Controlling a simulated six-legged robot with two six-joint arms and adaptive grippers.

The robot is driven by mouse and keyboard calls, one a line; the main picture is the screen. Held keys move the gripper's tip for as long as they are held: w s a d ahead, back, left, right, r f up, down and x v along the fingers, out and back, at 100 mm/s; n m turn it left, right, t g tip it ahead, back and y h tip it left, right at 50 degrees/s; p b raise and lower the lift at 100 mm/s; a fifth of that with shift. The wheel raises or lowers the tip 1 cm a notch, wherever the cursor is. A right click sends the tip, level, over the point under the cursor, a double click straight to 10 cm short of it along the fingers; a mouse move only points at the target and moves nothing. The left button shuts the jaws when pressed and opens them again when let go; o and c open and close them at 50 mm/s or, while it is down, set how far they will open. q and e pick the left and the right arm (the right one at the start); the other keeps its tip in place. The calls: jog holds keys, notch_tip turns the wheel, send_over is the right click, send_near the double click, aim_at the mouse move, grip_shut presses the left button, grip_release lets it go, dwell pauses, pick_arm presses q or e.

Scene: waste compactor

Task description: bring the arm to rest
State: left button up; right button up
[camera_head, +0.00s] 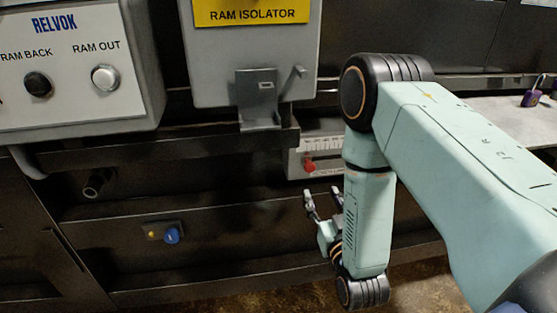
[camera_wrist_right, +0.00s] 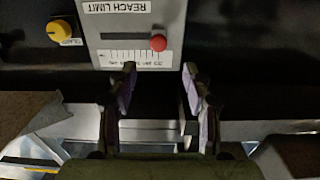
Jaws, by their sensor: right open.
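My right arm (camera_head: 365,215), mint green with black joints, comes in from the right and bends down at its elbow in the head view. My right gripper (camera_head: 322,194) hangs low, in front of the dark machine front and below the reach limit panel. It is open, with nothing between its fingers. In the right wrist view the two fingers of the gripper (camera_wrist_right: 159,75) stand apart, with the white reach limit panel (camera_wrist_right: 135,50) and its red knob (camera_wrist_right: 159,43) beyond them. My left gripper is in neither view.
The grey ram isolator box (camera_head: 250,55) and RELVOK button box (camera_head: 75,70) stand at upper left. A blue knob (camera_head: 171,235) sits low on the machine front. A purple padlock (camera_head: 531,98) stands on a pale ledge at right. The wrist view shows a yellow knob (camera_wrist_right: 59,30).

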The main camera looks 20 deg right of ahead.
jog(key=s+a+f+g+y, duration=0.1)
jog(key=s+a+f+g, duration=0.1)
jog(key=s+f+g, duration=0.35)
jog(key=s+a+f+g+y, duration=0.2)
jog(key=s+f+g, duration=0.1)
jog(key=f, duration=0.6)
jog(key=s+a+f+g, duration=0.1)
jog(key=s+g, duration=0.2)
jog(key=s, duration=0.4)
jog(key=s+a+f+n+g, duration=0.1)
jog(key=s+a+f+g, duration=0.1)
jog(key=s, duration=0.5)
jog(key=s+a+f+n+g+y, duration=0.1)
jog(key=s+g, duration=0.3)
jog(key=s, duration=0.3)
jog(key=shift+s+a+f, duration=0.15)
jog(key=shift+s+f, duration=0.1)
